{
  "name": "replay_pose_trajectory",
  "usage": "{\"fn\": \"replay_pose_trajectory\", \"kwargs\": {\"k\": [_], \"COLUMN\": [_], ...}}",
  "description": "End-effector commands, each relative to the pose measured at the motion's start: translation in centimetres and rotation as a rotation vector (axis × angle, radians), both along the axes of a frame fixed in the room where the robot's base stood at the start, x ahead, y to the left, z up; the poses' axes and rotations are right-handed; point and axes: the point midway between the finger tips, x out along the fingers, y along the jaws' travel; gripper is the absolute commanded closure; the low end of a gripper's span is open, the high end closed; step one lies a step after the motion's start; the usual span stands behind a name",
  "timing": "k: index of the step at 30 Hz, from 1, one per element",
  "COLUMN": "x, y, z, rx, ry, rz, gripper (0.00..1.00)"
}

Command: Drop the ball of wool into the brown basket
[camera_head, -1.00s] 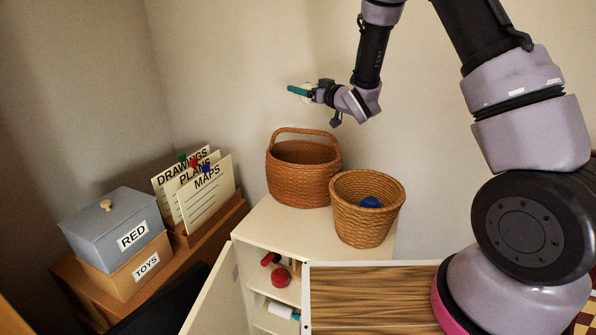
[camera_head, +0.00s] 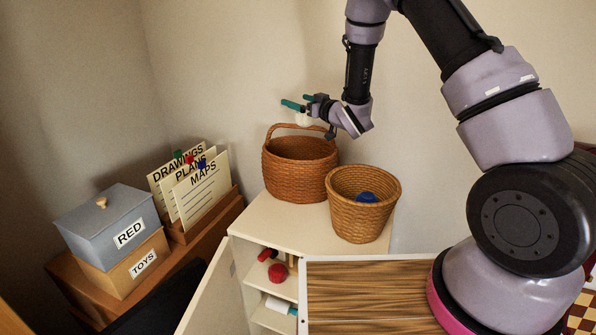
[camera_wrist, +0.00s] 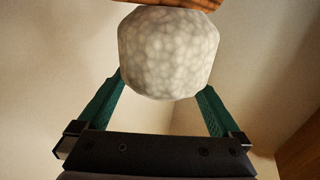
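The white, bumpy ball of wool (camera_head: 303,119) is in the air just below my gripper's fingers, over the brown basket's handle area. It also shows large in the wrist view (camera_wrist: 169,52), covering the fingertips. My gripper (camera_head: 297,101) has teal fingers that stand apart; it looks open, with the ball clear of them. The brown basket (camera_head: 298,175) with a hoop handle stands upright on the cabinet top, below the gripper. A brown wooden edge, likely its handle, shows at the top of the wrist view. The basket's floor is hidden.
A lighter tan basket (camera_head: 362,211) holding a blue thing (camera_head: 367,197) stands to the right on the white cabinet (camera_head: 275,232). The cabinet's door is open, with small items on its shelves. Labelled boxes (camera_head: 112,228) and folders (camera_head: 195,188) stand at left. Walls are close behind.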

Motion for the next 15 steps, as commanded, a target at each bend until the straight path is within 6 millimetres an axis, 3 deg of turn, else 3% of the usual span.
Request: {"fn": "replay_pose_trajectory", "kwargs": {"k": [8,15], "x": [-0.3,-3.3], "y": [-0.4,-3.1], "z": [0.0,0.0], "rx": [0.0,0.001], "ry": [0.0,0.002], "rz": [-0.001,-0.005], "gripper": [0.0,0.0]}}
